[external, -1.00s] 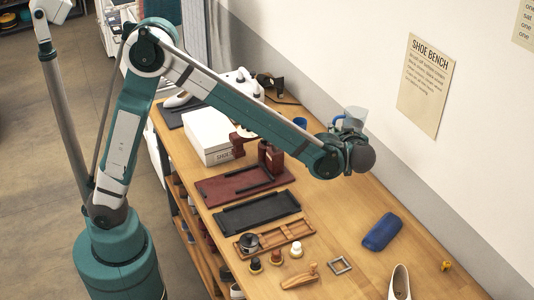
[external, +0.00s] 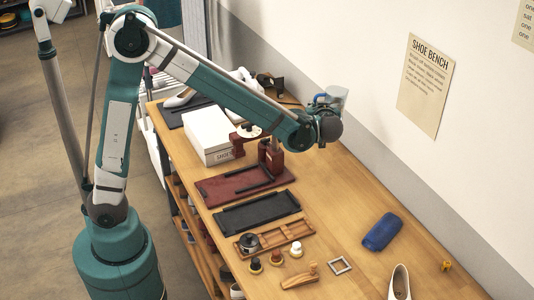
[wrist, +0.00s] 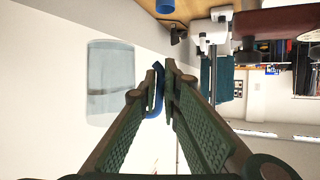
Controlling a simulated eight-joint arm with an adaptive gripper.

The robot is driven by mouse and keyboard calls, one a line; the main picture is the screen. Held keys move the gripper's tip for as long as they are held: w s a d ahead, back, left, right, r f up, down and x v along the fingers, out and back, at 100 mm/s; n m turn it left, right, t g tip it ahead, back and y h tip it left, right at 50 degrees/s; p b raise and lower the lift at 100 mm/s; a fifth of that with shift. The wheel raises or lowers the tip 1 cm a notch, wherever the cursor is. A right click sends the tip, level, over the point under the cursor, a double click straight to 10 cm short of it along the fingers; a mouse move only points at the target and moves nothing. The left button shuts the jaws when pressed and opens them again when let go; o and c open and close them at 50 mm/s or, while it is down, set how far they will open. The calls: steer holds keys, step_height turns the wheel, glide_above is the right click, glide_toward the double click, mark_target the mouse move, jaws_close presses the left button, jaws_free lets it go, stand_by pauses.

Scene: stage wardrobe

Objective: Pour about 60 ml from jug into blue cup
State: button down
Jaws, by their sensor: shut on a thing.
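The jug (external: 338,96) is clear with a blue handle and is held up above the far part of the bench, near the wall. My gripper (external: 323,108) is shut on the blue handle. In the wrist view the clear jug (wrist: 110,75) is left of my gripper (wrist: 162,80), whose fingers close around the blue handle (wrist: 156,100). The liquid level is hard to tell. A blue round thing, probably the blue cup (wrist: 178,5), shows at the top edge of the wrist view, on the wood. The cup is hidden behind my arm in the external view.
A blue case (external: 382,232) lies right.

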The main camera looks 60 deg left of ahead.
steer(key=s+a+m+t, duration=0.1)
steer(key=s+a, duration=0.3)
steer(key=a, duration=0.7)
steer(key=s+a+h+p, duration=0.1)
steer(key=s+a, duration=0.4)
steer(key=a, duration=0.5)
steer(key=s+a+m+t, duration=0.1)
steer(key=s+a, duration=0.3)
steer(key=a, duration=0.7)
step_height(320, 180, down, 10)
steer(key=shift+d+f, duration=0.1)
steer(key=shift+w+d, duration=0.1)
steer(key=shift+w, duration=0.05)
steer(key=w+d+r+m+g+y+p, duration=0.1)
steer(key=w+d+r+m+g+p, duration=0.1)
steer(key=w+r+m+p, duration=0.3)
steer(key=shift+w+d+r+g+p, duration=0.25)
steer(key=shift+r+g+p, duration=0.3)
steer(key=shift+g+p, duration=0.5)
